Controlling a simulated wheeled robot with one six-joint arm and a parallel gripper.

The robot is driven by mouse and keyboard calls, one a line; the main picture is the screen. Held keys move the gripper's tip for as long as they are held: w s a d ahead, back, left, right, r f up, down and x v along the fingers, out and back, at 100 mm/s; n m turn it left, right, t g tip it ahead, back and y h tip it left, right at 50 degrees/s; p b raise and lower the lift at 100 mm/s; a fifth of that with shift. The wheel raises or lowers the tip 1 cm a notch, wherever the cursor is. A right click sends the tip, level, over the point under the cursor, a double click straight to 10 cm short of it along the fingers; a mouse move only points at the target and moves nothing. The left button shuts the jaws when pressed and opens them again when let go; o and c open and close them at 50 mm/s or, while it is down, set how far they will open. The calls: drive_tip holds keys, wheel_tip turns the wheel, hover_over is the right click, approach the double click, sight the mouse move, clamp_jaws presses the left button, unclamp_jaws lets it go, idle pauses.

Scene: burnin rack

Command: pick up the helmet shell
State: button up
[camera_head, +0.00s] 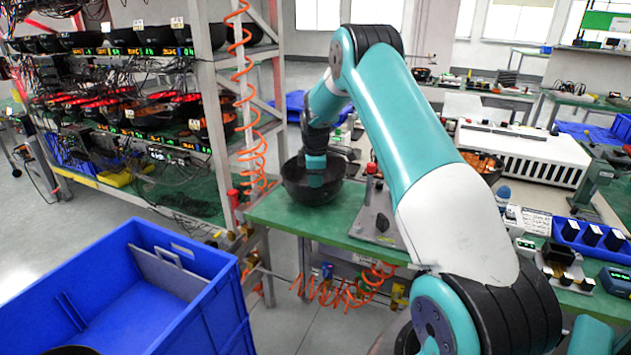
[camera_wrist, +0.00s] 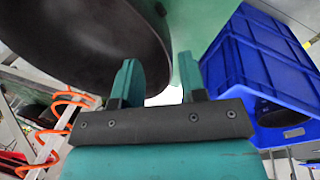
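The helmet shell (camera_head: 296,186) is a black, bowl-like shell at the left end of the green bench, with its hollow side up. My gripper (camera_head: 316,178) is at the shell, overlapping its near side in the head view. In the wrist view the shell (camera_wrist: 75,45) fills the upper left, and its rim curves behind the left finger. My gripper's fingers (camera_wrist: 158,85) stand apart there, with a clear gap between them. I cannot tell whether the shell's wall lies between the fingers or just beyond them.
A blue tote (camera_head: 190,300) at the lower left holds a dark shell-like object; it also shows in the wrist view (camera_wrist: 245,60). A metal rack (camera_head: 205,90) with shells and lit displays stands left, with an orange coiled hose (camera_head: 243,110) beside it. A grey fixture (camera_head: 375,215) sits right of the shell.

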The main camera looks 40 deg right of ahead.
sight(315, 201)
drive_tip(key=shift+p+x, duration=1)
drive_tip(key=shift+x, duration=2.4)
drive_tip(key=shift+s+a, duration=0.15)
drive_tip(key=shift+s, duration=0.05)
clamp_jaws()
